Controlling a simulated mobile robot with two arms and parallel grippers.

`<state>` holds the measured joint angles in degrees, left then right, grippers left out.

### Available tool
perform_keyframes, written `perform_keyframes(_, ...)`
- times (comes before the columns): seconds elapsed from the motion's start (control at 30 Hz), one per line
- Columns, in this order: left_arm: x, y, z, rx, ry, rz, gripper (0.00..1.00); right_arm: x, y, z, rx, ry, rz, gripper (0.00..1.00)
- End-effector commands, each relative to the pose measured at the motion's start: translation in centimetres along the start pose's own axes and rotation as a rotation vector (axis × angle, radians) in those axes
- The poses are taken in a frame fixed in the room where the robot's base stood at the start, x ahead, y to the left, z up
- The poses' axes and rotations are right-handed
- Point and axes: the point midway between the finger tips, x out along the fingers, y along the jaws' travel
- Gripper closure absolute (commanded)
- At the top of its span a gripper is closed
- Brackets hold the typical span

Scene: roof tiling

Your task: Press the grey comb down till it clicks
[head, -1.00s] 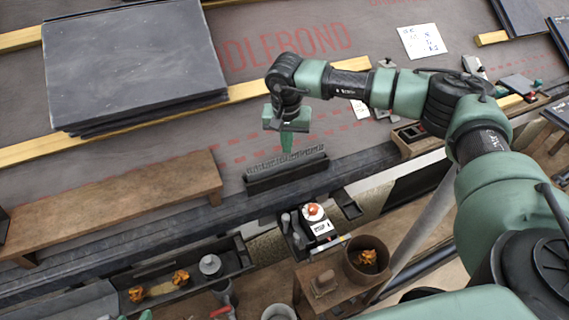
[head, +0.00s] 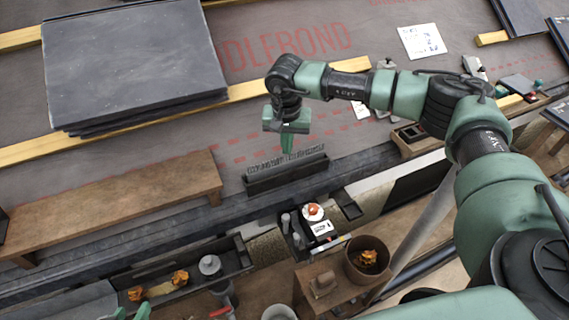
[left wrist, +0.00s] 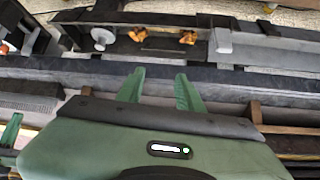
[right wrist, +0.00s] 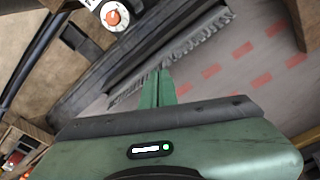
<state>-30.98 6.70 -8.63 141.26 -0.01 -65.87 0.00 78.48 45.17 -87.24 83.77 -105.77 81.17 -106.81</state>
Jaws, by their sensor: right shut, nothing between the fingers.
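The grey comb (head: 262,166) is a long toothed strip along the dark eaves edge, mid-picture in the head view. It also shows in the right wrist view (right wrist: 196,43), its teeth lying along a dark bar. My right gripper (head: 287,151) points down at the middle of the comb with its fingers together and nothing between them. In the right wrist view its fingertips (right wrist: 163,74) meet the comb's toothed edge; whether they touch is hard to tell. My left gripper (left wrist: 155,74) is open and empty, low over the front; only its tips show at the head view's bottom edge.
A stack of slates (head: 135,65) lies on the membrane at upper left. A wooden plank bench (head: 110,205) stands left of the comb. A device with an orange knob (head: 315,212) and a brown pot (head: 367,258) are in front.

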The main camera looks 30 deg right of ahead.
Motion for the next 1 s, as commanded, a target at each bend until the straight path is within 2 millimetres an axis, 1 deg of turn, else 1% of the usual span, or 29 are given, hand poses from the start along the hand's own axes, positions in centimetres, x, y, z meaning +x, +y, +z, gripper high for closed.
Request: perform_keyframes(1.0, 0.2, 0.2, -1.7, 0.001, 0.075, 0.004, 0.64, 0.5, 0.0, 0.1, 0.0, 0.0, 0.0, 1.0)
